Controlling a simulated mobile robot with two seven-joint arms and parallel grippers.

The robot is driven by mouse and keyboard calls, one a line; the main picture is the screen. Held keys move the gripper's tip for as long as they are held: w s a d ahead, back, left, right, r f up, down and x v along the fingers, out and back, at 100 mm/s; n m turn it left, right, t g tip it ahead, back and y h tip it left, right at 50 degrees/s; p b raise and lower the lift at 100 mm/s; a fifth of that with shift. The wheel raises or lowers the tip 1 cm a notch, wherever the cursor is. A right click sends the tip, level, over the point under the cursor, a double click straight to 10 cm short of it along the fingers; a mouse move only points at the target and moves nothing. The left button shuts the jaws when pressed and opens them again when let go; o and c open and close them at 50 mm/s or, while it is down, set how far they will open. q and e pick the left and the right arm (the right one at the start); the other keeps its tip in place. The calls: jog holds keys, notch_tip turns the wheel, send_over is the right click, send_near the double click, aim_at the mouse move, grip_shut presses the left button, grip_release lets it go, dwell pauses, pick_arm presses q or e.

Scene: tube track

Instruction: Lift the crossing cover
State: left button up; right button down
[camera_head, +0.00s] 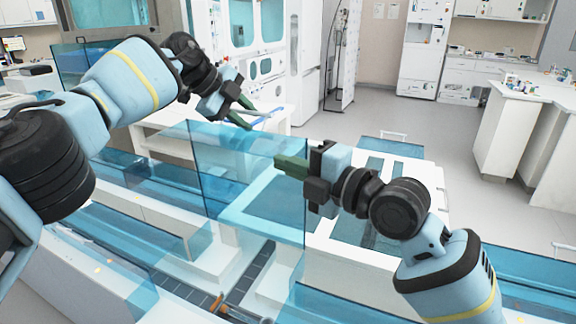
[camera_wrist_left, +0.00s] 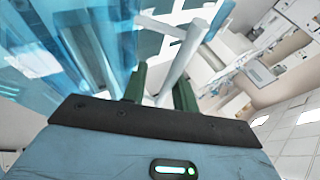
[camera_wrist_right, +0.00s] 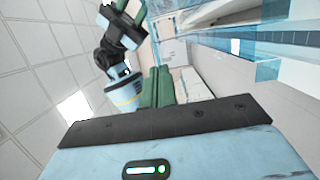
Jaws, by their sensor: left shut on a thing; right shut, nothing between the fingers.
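The crossing cover (camera_head: 245,175) is a large translucent blue box-like piece in the middle of the head view, with upright panels. My left gripper (camera_head: 246,114) is beyond its upper edge, its green fingers closed around a pale bar (camera_wrist_left: 178,66). In the head view, a slim blue and white bar (camera_head: 265,117) shows at those fingers. Whether the bar joins the cover is hard to tell. My right gripper (camera_head: 279,161) is shut and empty beside the cover's upper right edge; contact cannot be told. Its pressed-together green fingers (camera_wrist_right: 157,86) show in the right wrist view.
White track housings with blue clear walls run below and left. A dark track (camera_head: 252,268) lies between them. Another blue-topped cover (camera_head: 405,148) with a white handle (camera_head: 393,134) stands at right. White counters (camera_head: 490,130) stand farther off; grey floor between is free.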

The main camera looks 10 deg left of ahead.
pick_arm(q)
jog(key=v, duration=1)
jog(key=shift+a+r, duration=0.1)
jog(key=shift+a, duration=0.05)
